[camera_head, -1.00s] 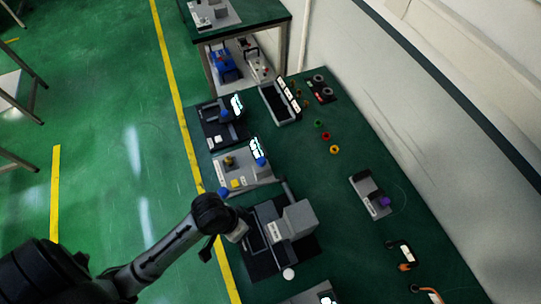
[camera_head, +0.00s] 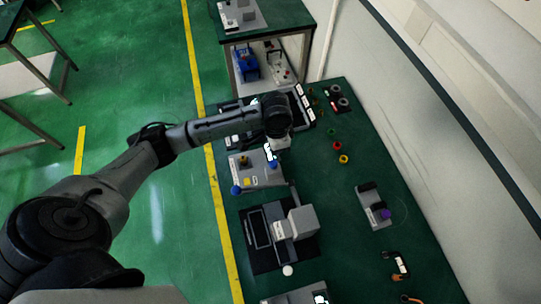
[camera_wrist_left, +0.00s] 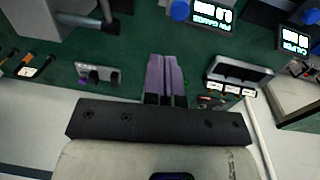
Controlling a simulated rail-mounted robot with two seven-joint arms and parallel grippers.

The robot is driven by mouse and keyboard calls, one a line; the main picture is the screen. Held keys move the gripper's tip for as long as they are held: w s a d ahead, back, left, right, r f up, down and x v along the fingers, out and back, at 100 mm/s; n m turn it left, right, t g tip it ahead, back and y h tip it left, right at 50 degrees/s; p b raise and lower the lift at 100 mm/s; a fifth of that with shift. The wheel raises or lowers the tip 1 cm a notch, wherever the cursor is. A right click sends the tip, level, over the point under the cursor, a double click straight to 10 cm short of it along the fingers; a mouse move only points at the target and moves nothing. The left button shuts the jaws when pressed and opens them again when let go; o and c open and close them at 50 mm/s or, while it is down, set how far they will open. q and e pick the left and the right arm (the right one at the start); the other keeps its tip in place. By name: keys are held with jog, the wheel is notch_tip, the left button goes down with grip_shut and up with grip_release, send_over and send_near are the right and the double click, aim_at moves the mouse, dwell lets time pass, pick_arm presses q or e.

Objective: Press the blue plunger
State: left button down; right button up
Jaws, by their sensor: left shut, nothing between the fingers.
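Blue knobs show on the bench devices; I cannot tell which is the blue plunger. In the head view, one blue knob (camera_head: 235,189) is at the left corner of a grey device (camera_head: 247,170), and another blue knob (camera_head: 272,164) is beside its lit display. The wrist view shows a blue knob (camera_wrist_left: 180,10) beside a lit display at the top edge, and another (camera_wrist_left: 312,16) at top right. My left gripper (camera_wrist_left: 165,62) has its purple fingers shut and empty. In the head view its wrist hangs over the bench behind the grey device; the fingertips are hidden there.
A grey block device (camera_head: 302,222) on a black base stands in front of the grey device. Coloured rings (camera_head: 337,146) and a grey box with a purple knob (camera_head: 373,207) lie to the right. Open green bench top lies between them.

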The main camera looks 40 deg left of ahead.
aim_at(273, 163)
pick_arm(q)
jog(key=shift+w+a+r+y, duration=0.2)
jog(key=shift+w+a, duration=0.1)
jog(key=shift+a, duration=0.25)
jog(key=shift+w+a+r+y, duration=0.2)
jog(key=shift+w+a, duration=0.1)
jog(key=shift+a, duration=0.25)
notch_tip(273, 163, down, 13)
jog(key=shift+p, duration=0.55)
jog(key=shift+f, duration=0.5)
